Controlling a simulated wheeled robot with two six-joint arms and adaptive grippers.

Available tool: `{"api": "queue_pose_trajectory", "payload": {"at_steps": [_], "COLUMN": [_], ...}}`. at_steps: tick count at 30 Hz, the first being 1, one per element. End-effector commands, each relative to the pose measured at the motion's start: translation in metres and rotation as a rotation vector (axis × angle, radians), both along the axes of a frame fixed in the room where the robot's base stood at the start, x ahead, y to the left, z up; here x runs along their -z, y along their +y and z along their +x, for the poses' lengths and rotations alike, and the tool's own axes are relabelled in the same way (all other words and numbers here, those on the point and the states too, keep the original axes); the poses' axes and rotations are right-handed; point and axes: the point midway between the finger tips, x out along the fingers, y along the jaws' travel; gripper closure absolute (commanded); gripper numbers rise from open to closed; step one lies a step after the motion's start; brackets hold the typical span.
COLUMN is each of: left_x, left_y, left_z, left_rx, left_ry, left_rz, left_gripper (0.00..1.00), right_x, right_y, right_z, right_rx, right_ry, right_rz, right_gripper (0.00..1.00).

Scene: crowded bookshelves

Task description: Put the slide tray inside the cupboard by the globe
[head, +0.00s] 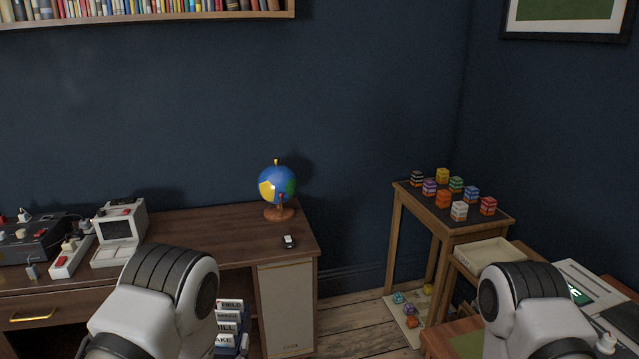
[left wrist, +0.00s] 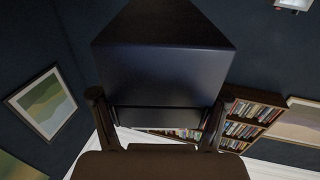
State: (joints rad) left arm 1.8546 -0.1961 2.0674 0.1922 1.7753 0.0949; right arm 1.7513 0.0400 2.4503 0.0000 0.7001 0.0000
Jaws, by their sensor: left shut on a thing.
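The slide tray is a dark box (left wrist: 160,75) filling the middle of the left wrist view. My left gripper (left wrist: 160,100) is shut on it, one dark finger at each side. In the head view, a blue-edged tray with white labelled slides (head: 229,326) shows just right of my left arm, partly hidden by it; it looks like the same tray. The globe (head: 277,186) stands on the desk's right end. Below it is the cupboard (head: 286,308) with a pale door that looks closed. My right arm shows at lower right, but its gripper does not.
A side table (head: 440,215) with striped blocks stands at right. Bare floor (head: 350,322) lies right of the cupboard.

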Motion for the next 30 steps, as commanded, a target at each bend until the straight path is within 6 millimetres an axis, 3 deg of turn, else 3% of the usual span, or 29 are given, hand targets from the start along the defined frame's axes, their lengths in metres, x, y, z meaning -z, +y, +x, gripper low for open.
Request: {"api": "queue_pose_trajectory", "payload": {"at_steps": [1,11,30], "left_x": [-0.007,-0.024,-0.025], "left_y": [0.000,0.000,0.000], "left_z": [-0.001,-0.042,-0.043], "left_rx": [0.000,0.000,0.000], "left_ry": [0.001,0.001,0.000], "left_rz": [0.000,0.001,0.000], "left_gripper": [0.66,0.66,0.66], "right_x": [-0.006,-0.003,-0.003], "right_y": [0.000,0.000,0.000], "right_z": [0.000,-0.001,0.000], "right_rx": [0.000,0.000,0.000], "right_ry": [0.001,0.001,0.001], "right_rz": [0.000,0.000,0.000], "right_gripper": [0.01,0.01,0.01]}}
